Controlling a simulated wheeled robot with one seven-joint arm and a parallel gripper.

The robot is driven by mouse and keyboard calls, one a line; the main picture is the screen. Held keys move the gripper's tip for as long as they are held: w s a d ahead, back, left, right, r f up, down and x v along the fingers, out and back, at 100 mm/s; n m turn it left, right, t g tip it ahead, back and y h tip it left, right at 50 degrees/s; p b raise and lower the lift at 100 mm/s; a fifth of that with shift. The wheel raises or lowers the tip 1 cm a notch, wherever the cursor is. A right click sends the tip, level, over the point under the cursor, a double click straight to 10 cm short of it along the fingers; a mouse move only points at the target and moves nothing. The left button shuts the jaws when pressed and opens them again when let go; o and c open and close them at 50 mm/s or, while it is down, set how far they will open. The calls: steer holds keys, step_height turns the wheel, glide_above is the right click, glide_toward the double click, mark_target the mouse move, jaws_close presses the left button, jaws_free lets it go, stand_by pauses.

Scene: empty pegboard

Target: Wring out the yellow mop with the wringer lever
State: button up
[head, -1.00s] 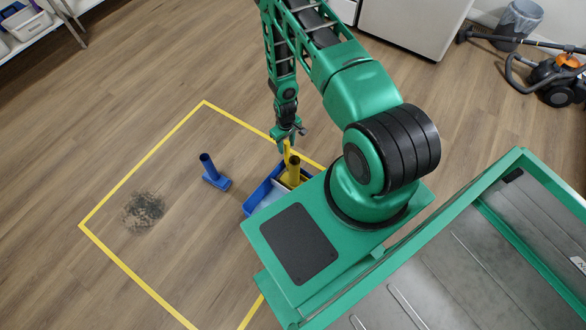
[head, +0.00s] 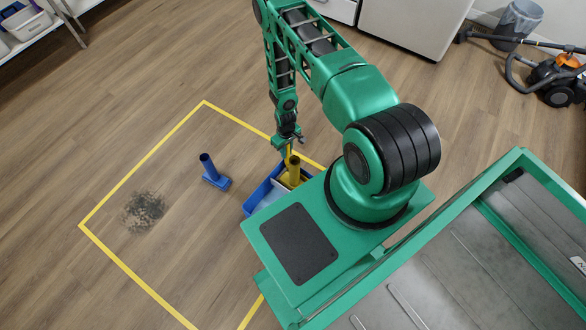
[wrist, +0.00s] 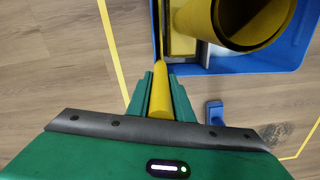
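The yellow mop (head: 294,174) stands upright in the blue wringer bucket (head: 262,192), beside my base. In the wrist view its wide hollow handle (wrist: 212,22) fills the upper right, inside the bucket's blue rim (wrist: 262,62). The yellow wringer lever (wrist: 160,98) rises from the bucket's near side, to the left of the mop. My gripper (wrist: 161,82) has its two green fingers closed on either side of the lever, near its end. In the head view my gripper (head: 288,145) is just above the bucket. The mop's head is hidden inside the bucket.
A dark stain (head: 145,211) lies farther left, within a yellow tape outline (head: 150,155). A vacuum cleaner (head: 560,78) and grey bin (head: 518,22) are at the upper right. Floor around the blue mop is clear.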

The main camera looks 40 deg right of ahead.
steer(key=shift+c, duration=0.5)
steer(key=shift+d, duration=0.25)
steer(key=shift+w+d+f+g+y, duration=0.15)
steer(key=shift+d+g+y, duration=0.1)
steer(key=shift+d+y, duration=0.3)
steer(key=shift+w+d+f+g+y, duration=0.15)
steer(key=shift+d+y, duration=0.25)
steer(key=shift+y, duration=0.4)
steer(key=shift+w+d+f+g+y, duration=0.1)
steer(key=shift+w+d+g+y, duration=0.15)
steer(key=shift+d+y, duration=0.3)
steer(key=shift+a+r, duration=0.1)
